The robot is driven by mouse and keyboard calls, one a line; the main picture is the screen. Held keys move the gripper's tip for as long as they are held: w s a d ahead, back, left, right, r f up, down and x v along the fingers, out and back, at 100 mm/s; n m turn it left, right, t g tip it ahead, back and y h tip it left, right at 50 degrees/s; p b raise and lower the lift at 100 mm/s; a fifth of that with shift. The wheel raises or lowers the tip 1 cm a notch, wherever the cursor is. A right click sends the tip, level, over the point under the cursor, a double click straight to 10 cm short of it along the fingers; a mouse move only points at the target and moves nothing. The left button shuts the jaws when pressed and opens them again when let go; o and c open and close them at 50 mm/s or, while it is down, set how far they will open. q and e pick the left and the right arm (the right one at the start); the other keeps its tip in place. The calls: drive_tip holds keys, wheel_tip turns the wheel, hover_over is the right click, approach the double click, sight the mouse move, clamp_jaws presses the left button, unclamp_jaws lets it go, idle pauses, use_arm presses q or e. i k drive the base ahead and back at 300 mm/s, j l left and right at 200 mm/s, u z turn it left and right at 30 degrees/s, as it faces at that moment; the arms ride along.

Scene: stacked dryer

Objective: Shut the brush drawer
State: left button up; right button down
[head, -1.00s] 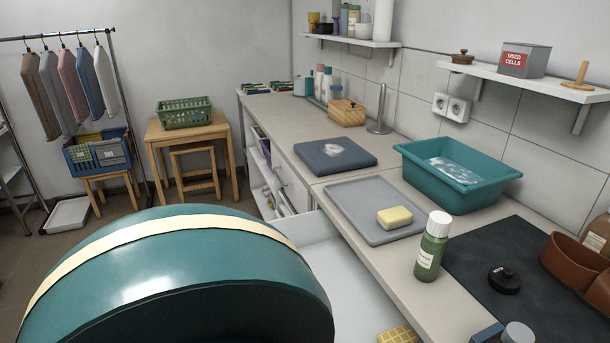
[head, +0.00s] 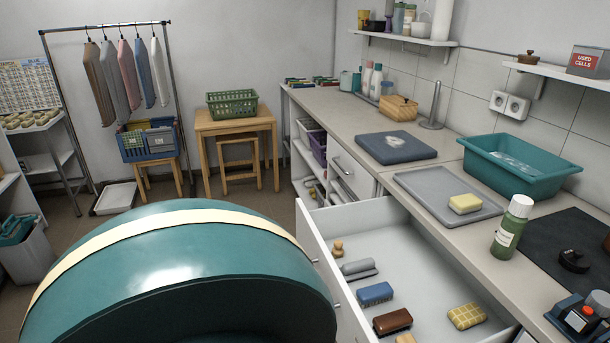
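The brush drawer (head: 420,251) is a white drawer pulled far out from under the counter, at the lower middle right of the head view. In it lie a blue brush (head: 375,293), a dark brown brush (head: 392,321), a grey brush (head: 358,268), a small wooden brush (head: 338,248) and a yellow checked sponge (head: 467,316). Part of its front panel (head: 322,256) shows on its left side, with small handle mounts. A large teal rounded shape with a cream band, which seems to be part of my own body, hides the lower left. Neither gripper is in view.
Wooden tables and a clothes rack (head: 110,30) stand at the back.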

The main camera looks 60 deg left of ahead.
sight(426, 280)
drive_tip(key=j+u, duration=0.15)
drive_tip(key=u, duration=1.4)
drive_tip(key=i+j+u, duration=0.2)
drive_tip(key=k+j+z, duration=0.25)
drive_tip(key=j, duration=0.15)
drive_tip(key=k+j+z, duration=0.1)
drive_tip(key=j+z, duration=0.15)
drive_tip(key=j, duration=0.15)
drive_tip(key=i+z, duration=0.15)
drive_tip(key=z, duration=0.25)
drive_tip(key=i+z, duration=0.15)
drive_tip(key=z, duration=0.2)
